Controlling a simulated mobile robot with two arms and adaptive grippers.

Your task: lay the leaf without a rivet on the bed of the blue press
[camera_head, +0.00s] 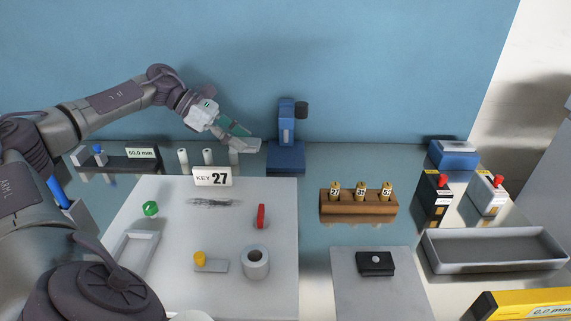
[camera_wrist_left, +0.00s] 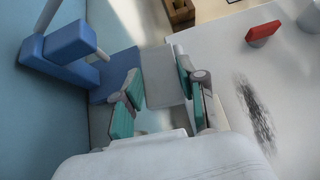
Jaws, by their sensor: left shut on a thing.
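The blue press (camera_head: 286,131) stands upright against the back wall, with its flat blue bed (camera_head: 286,160) at its foot. It also shows at the upper left of the left wrist view (camera_wrist_left: 66,45). My left gripper (camera_head: 238,134) is shut on a plain pale grey leaf (camera_head: 246,146), just left of the press and above the table. In the left wrist view the leaf (camera_wrist_left: 163,76) sits between the fingers, beside the bed, with no rivet visible on it. Another grey leaf (camera_head: 216,266) lies on the white mat with a yellow rivet (camera_head: 199,258) at its left end.
A KEY 27 sign (camera_head: 212,177) and several pale cylinders stand left of the press. The white mat (camera_head: 180,225) also bears a red piece (camera_head: 261,216), a green piece (camera_head: 150,208) and a ring (camera_head: 255,262). A wooden block (camera_head: 358,208) stands right.

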